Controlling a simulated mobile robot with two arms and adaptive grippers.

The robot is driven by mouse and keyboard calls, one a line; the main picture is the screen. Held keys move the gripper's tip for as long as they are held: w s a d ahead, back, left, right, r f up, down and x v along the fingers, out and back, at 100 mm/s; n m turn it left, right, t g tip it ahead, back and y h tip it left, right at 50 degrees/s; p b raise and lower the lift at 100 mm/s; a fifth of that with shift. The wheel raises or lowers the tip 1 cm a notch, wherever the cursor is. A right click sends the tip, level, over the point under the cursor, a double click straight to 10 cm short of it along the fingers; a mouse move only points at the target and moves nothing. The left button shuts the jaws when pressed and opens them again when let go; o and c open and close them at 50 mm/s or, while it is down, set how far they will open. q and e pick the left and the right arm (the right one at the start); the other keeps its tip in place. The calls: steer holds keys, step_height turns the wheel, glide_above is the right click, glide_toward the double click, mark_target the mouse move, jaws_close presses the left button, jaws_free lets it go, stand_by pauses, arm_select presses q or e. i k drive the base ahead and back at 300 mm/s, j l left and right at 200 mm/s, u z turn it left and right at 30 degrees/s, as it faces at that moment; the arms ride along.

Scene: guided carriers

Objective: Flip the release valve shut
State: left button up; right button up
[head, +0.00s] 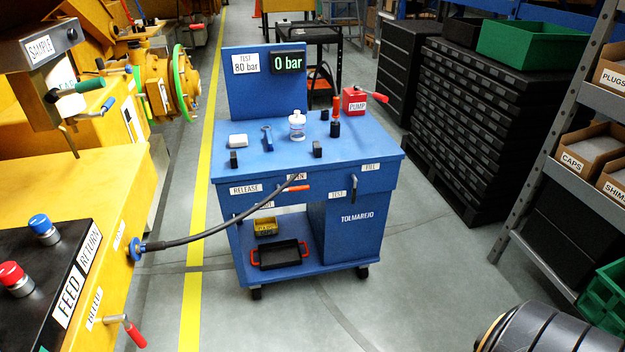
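The blue test cart (350,228) stands in the middle of the head view. A RELEASE label (246,189) is on the left of its front panel. A lever with a red handle (294,188) lies roughly horizontal to the right of this label. A dark upright lever (353,188) is by the TEST label (336,194). The display (288,61) reads 0 bar. Neither gripper is in view.
A black hose (215,232) runs from a blue coupling (136,249) on the yellow machine (112,290) across the cart's front. A red PUMP box (354,101) stands on the cart top. Shelving (552,190) is on the right.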

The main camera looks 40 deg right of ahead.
mark_target(302, 188)
steer(key=z, duration=1)
steer(key=i+l, duration=0.1)
steer(key=i, duration=0.1)
